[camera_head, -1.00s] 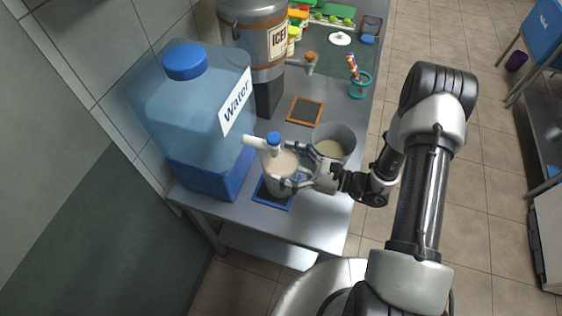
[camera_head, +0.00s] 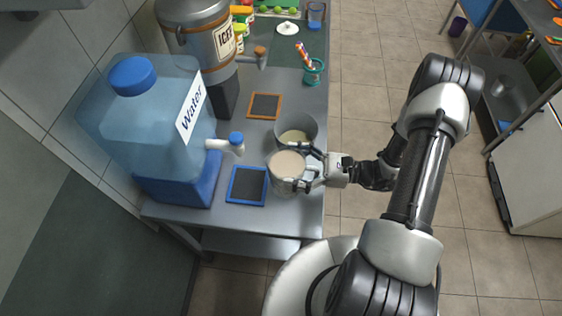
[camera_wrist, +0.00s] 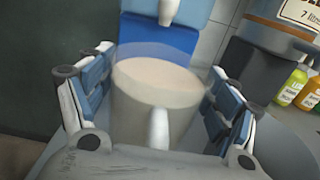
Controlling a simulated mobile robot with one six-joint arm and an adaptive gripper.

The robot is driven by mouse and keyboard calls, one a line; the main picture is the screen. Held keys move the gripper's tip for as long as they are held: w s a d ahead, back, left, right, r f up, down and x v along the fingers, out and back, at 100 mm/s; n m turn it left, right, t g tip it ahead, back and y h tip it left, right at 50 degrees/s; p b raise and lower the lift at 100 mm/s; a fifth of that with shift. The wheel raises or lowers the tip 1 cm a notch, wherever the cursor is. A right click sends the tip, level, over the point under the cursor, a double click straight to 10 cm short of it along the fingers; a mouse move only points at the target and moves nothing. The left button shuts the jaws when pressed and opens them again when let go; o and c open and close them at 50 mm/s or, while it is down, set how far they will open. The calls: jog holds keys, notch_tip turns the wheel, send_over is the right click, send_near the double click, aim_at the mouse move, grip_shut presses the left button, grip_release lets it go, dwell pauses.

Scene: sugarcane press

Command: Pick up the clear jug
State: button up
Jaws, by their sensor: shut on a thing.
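The clear jug (camera_head: 286,173) holds a pale, milky liquid close to its rim. It stands upright between the fingers of my gripper (camera_head: 312,172), which is shut on it from the right. In the wrist view the jug (camera_wrist: 157,105) fills the middle, with its handle facing the camera and a finger of my gripper (camera_wrist: 157,112) on each side. The jug is to the right of the blue-framed mat (camera_head: 247,186), clear of it. I cannot tell for sure whether its base touches the table.
A large blue water container (camera_head: 150,125) with a white, blue-capped tap (camera_head: 228,145) stands left. A grey pot (camera_head: 309,129) with pale liquid sits just behind the jug.

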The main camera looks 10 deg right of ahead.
aim_at(315, 168)
jog(key=shift+v, duration=2.7)
jog(key=shift+w+r, duration=0.1)
jog(key=shift+r, duration=0.05)
